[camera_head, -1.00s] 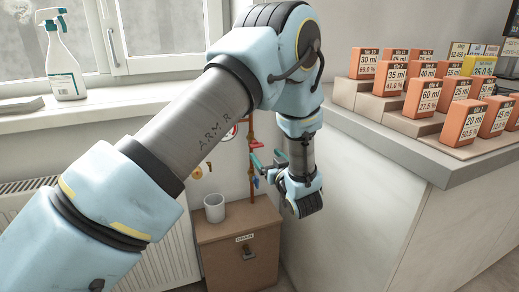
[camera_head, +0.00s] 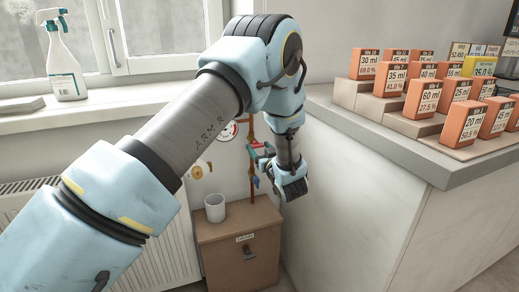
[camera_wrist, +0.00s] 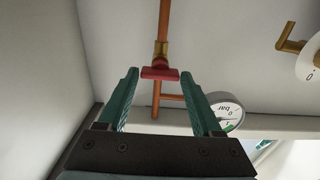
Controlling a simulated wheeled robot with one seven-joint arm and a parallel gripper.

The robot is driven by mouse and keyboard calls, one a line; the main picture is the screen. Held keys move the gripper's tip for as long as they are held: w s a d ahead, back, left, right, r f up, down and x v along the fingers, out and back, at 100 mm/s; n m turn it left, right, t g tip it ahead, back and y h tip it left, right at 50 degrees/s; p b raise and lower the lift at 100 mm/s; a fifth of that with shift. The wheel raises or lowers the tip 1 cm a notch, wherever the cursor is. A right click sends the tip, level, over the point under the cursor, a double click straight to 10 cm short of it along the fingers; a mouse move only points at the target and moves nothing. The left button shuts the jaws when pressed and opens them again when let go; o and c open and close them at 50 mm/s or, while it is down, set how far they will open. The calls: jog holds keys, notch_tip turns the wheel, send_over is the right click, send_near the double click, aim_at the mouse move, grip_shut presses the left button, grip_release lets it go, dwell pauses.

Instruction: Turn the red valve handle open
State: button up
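The red valve handle (camera_wrist: 160,73) sits on a copper pipe (camera_wrist: 164,20) in the wrist view, crosswise to the pipe. It lies between the tips of my gripper's two green fingers (camera_wrist: 160,80), with a gap on each side. My gripper is open and holds nothing; I cannot tell how far the handle is in depth. In the head view, the red handle (camera_head: 257,145) shows small on the pipe by the wall, close to my gripper (camera_head: 263,158). My gripper partly hides the pipe there.
A pressure gauge (camera_wrist: 228,110) and a brass lever (camera_wrist: 290,41) are near the pipe.

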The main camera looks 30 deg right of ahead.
jog(key=c, duration=0.9)
jog(key=shift+c, duration=0.2)
jog(key=shift+f+b, duration=0.1)
jog(key=shift+b, duration=0.2)
jog(key=n+b, duration=0.9)
jog(key=b, duration=0.1)
jog(key=n+b, duration=0.8)
jog(key=b, duration=0.2)
jog(key=shift+a+f+n+b, duration=0.2)
jog(key=shift+n+b, duration=0.1)
jog(key=shift+n, duration=0.1)
jog(key=shift+d+r, duration=0.1)
jog(key=o, duration=1.4)
